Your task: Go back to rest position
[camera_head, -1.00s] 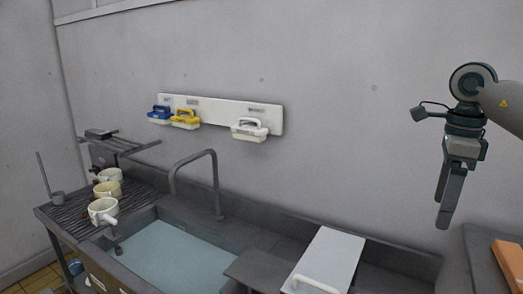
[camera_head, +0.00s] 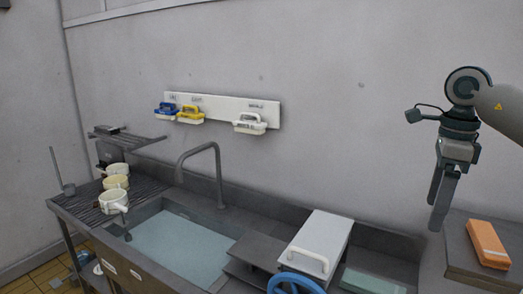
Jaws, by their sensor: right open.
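My right gripper (camera_head: 440,205) comes in from the right edge and hangs in the air, fingers pointing down, in front of the grey wall. It is open and holds nothing that I can see. It is above the right end of the sink counter and left of an orange block (camera_head: 487,243). My left gripper is not in the view.
A steel sink (camera_head: 185,245) with water and a tap (camera_head: 217,175) stands below. Mugs (camera_head: 115,201) stand on its left drainer. A white-lidded box (camera_head: 318,243) and blue wheel (camera_head: 296,284) are at front. Brushes (camera_head: 190,115) hang on a wall rack (camera_head: 222,104).

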